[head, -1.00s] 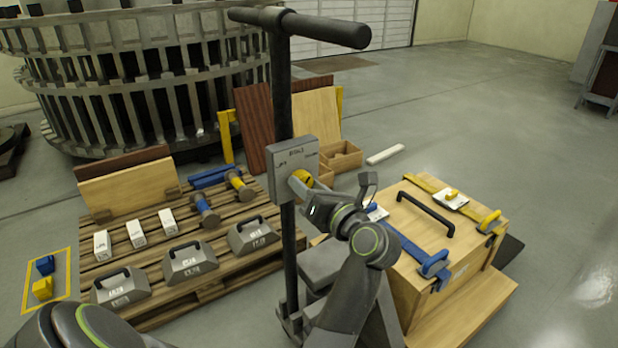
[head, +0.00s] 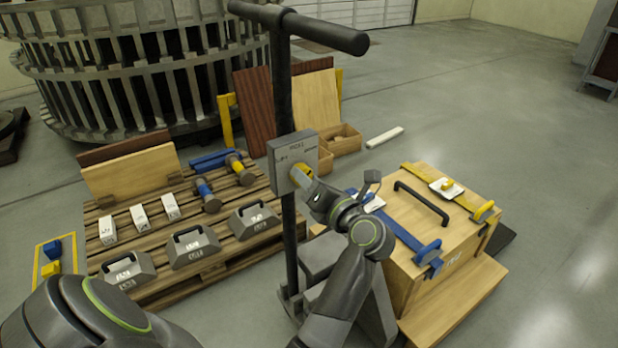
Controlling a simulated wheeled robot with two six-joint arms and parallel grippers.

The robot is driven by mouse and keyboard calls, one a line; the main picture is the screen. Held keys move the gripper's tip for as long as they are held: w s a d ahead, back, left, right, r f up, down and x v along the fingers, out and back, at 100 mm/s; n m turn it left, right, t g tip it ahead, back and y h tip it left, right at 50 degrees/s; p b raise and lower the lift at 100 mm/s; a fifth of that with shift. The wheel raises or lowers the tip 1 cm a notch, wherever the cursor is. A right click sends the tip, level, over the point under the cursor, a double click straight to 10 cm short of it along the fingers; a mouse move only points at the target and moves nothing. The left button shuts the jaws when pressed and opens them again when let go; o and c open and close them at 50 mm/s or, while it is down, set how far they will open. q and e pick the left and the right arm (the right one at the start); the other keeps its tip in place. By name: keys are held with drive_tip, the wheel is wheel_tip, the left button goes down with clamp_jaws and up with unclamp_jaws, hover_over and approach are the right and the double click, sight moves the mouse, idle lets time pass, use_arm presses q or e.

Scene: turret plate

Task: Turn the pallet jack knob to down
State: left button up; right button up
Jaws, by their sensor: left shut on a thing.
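The pallet jack's grey control plate (head: 283,165) is fixed to its dark upright post below the T-shaped handle (head: 300,26). Small labels are printed on the plate, too small to read surely. Which label the knob points to cannot be told. My right gripper is not in view.
A wooden crate (head: 398,275) with a black handle and blue and yellow straps stands to the right. A pallet (head: 177,290) with weights, white blocks and hammers lies to the left. Boards (head: 316,100) lean behind the post.

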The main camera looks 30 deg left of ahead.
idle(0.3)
use_arm(q)
drive_tip(key=o, duration=1)
wheel_tip(320, 180, up, 10)
drive_tip(key=shift+r+p, duration=0.1)
drive_tip(key=shift+p, duration=0.75)
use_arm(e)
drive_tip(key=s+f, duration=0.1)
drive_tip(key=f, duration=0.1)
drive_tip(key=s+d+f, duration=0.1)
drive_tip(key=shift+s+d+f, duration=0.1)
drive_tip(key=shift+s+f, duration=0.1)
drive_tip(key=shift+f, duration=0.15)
